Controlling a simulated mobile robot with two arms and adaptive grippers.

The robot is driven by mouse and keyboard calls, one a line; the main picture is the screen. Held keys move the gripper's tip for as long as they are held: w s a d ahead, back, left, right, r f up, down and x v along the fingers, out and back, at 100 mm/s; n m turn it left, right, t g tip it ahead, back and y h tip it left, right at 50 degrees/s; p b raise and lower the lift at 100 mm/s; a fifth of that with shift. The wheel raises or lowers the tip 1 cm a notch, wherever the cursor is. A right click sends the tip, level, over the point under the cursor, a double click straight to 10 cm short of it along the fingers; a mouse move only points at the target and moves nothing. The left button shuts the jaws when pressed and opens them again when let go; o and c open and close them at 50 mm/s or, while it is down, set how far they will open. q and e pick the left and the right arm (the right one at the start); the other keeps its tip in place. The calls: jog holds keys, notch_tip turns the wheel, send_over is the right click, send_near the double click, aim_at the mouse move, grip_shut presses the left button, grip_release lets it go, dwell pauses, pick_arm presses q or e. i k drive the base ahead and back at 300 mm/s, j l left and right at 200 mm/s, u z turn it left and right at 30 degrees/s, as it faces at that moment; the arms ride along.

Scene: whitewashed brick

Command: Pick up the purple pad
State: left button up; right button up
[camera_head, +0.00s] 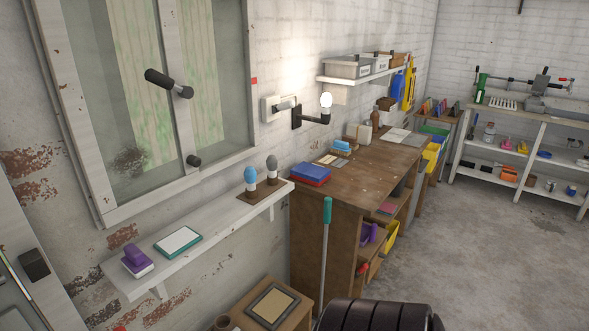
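A purple pad (136,258) sits at the near left end of a white wall shelf (215,228). It looks like a purple block with a handle-like top and a pale base. A second purple object (369,234) is partly hidden inside the open side of the brown workbench; I cannot tell what it is. Neither of my grippers is in view.
A white tablet-like panel with a green edge (178,243) lies beside the pad. Two bulb-topped items (250,178) stand farther along the shelf. The brown workbench (345,185) is to the right. A black ribbed form (375,315) fills the bottom edge. Open floor lies right.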

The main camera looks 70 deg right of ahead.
aim_at(138, 264)
jog(key=k+l+z, duration=0.1)
jog(key=l, duration=0.6)
jog(key=l+z, duration=0.1)
jog(key=l, duration=0.6)
